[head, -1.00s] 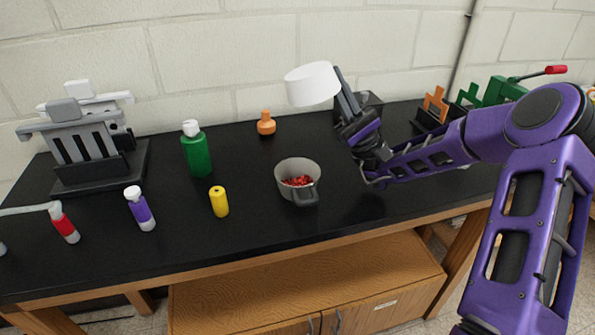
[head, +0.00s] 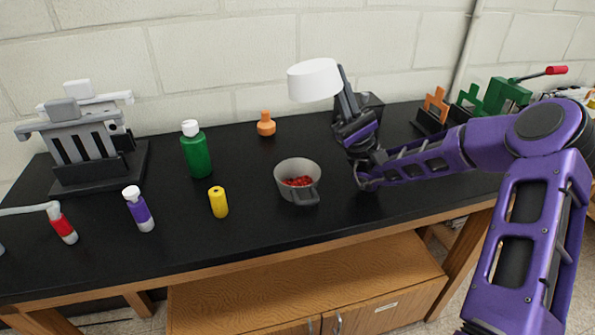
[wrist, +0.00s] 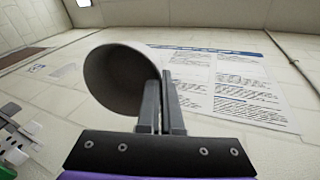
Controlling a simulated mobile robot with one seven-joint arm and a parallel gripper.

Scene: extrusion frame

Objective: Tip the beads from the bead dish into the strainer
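The white bead dish (head: 314,80) is in my gripper (head: 343,82), held up in the air above the bench, behind and above the strainer. My gripper is shut on the dish's side; in the wrist view the two fingers (wrist: 162,104) are close together at its rim. The dish (wrist: 120,80) shows a grey hollow there, with no beads visible in the part I see. The grey strainer (head: 290,193) stands upright on the black bench, with its handle towards the front right. Red beads (head: 298,181) lie inside the strainer.
On the black bench (head: 250,228), a yellow cylinder (head: 218,203), green bottle (head: 196,152), purple bottle (head: 139,212) and red-banded tube (head: 63,227) stand left of the strainer. An orange flask (head: 266,124) stands behind it. A grey rack (head: 85,150) is far left.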

